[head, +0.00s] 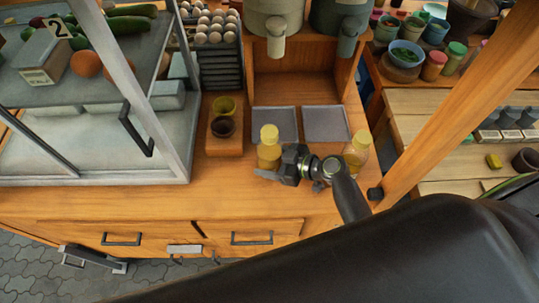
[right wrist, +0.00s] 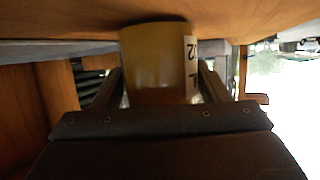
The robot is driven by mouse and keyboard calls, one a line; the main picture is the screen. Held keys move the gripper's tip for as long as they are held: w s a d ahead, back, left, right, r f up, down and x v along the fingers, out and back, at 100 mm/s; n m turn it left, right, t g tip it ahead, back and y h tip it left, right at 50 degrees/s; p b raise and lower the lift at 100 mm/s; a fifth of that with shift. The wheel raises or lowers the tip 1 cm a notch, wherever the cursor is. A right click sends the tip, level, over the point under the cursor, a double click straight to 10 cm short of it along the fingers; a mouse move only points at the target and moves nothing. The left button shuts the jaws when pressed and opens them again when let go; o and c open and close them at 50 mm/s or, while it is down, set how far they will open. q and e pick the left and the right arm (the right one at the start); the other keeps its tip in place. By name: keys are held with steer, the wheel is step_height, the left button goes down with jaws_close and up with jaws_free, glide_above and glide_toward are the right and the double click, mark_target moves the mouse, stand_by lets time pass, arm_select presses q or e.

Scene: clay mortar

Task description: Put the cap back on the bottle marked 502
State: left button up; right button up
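Two small amber bottles with yellow tops stand on the wooden counter, a left bottle (head: 268,154) and a right bottle (head: 352,161). My right gripper (head: 272,172) reaches in from the right, low at the left bottle. In the right wrist view a yellowish cylinder (right wrist: 156,65) stands between the fingers of this gripper (right wrist: 160,85), with a pale label (right wrist: 190,55) carrying dark digits, only partly readable. I cannot tell whether the fingers press on it. I see no loose cap. My left gripper is out of view.
Two grey square mats (head: 326,124) lie behind the bottles, under dispensers (head: 274,20). A wooden block with two cups (head: 223,126) stands left, beside a glass case (head: 90,160). A wooden post (head: 450,100) rises at right. The counter's front edge is close.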

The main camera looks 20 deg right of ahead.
mark_target(270, 140)
steer(key=c, duration=0.8)
steer(key=shift+r, duration=0.15)
step_height(270, 140, up, 10)
steer(key=shift+f+b, duration=0.1)
steer(key=shift+b, duration=0.45)
steer(key=o, duration=0.6)
steer(key=c, duration=0.9)
